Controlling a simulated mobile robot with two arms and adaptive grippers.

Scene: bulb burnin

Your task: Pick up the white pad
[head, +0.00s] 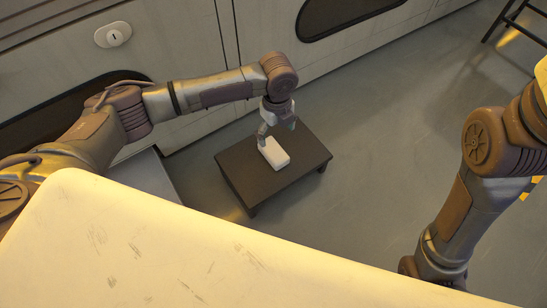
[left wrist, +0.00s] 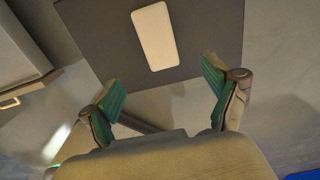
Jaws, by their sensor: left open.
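The white pad (head: 274,154) is a pale rounded block lying flat on a low dark table (head: 240,184) in the head view. In the left wrist view the pad (left wrist: 155,36) lies on the dark tabletop (left wrist: 205,45), beyond the fingertips. My left gripper (head: 278,131) is above the table at the pad's far end, pointing down. Its green-padded fingers (left wrist: 162,85) are spread apart with nothing between them. In the head view it overlaps the pad's far end; I cannot tell if they touch. My right arm shows at the right, but its gripper is out of view.
Cabinet fronts with a white latch (head: 113,35) line the wall behind the low table. Grey floor (head: 400,115) lies open to the table's right. A dark-legged stool or stand (head: 510,22) is at the far right. A drawer handle (left wrist: 10,103) shows in the left wrist view.

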